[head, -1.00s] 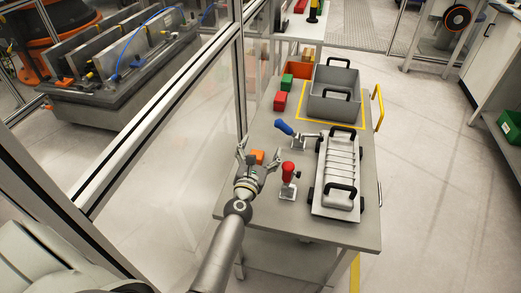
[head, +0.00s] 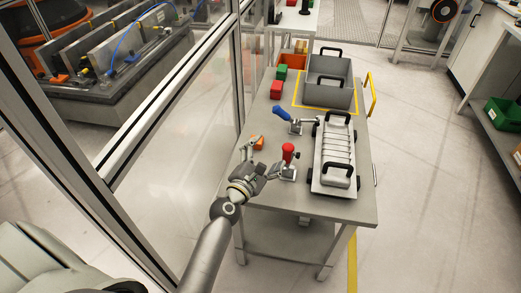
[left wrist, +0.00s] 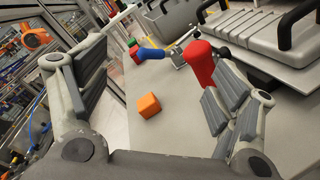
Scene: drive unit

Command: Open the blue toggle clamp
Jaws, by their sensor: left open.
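The blue toggle clamp (head: 284,115) stands on the grey table, left of the drive unit. Its blue handle tilts up and to the left, and its metal arm reaches right toward the unit. It also shows in the left wrist view (left wrist: 152,53), beyond the red clamp. My left gripper (head: 262,157) is open and empty, on the near side of the blue clamp and beside the red clamp. In the left wrist view its fingers (left wrist: 160,95) are spread wide. My right gripper is not in view.
The red toggle clamp (head: 288,158) stands upright close to my left gripper. An orange block (head: 258,142) lies on the table (head: 345,207). The ribbed drive unit (head: 337,155) with black handles is at right. A grey bin (head: 330,90) stands behind.

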